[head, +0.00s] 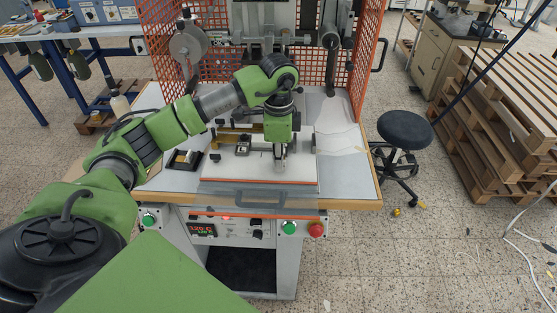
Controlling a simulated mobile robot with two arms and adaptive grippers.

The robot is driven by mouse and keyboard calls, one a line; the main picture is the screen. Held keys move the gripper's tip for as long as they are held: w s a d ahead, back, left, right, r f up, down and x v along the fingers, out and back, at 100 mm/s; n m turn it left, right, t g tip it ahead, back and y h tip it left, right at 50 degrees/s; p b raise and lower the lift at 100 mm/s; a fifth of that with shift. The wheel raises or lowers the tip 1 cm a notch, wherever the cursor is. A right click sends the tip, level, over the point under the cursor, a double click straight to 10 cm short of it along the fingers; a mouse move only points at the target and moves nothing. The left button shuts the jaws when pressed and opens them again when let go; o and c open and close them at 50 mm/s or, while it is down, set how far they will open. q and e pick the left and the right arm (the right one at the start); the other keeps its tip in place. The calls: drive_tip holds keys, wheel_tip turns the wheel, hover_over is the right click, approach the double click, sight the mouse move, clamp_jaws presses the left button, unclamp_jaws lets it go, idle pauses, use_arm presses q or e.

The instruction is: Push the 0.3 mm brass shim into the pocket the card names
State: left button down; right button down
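My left gripper (281,163) points down over the white plate (262,171) of the stamping press, right of the plate's middle. Its fingertips are too small to tell whether they are open or shut, or whether they hold anything. The brass shim, the card and its named pocket cannot be made out for sure at this size. A small black tray (184,160) with pale and yellowish contents lies left of the plate. A small dark block (243,145) sits at the plate's back left. My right gripper is out of view.
An orange mesh guard (369,50) encloses the press behind and at the sides. A front panel (258,229) holds green and red buttons. A black stool (405,128) stands at right, before stacked pallets (500,110). The table's right side is mostly clear.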

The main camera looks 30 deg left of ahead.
use_arm(q)
drive_tip(key=shift+f, duration=0.25)
idle(0.6)
drive_tip(key=c, duration=2.2)
unclamp_jaws()
wheel_tip(320, 180, up, 12)
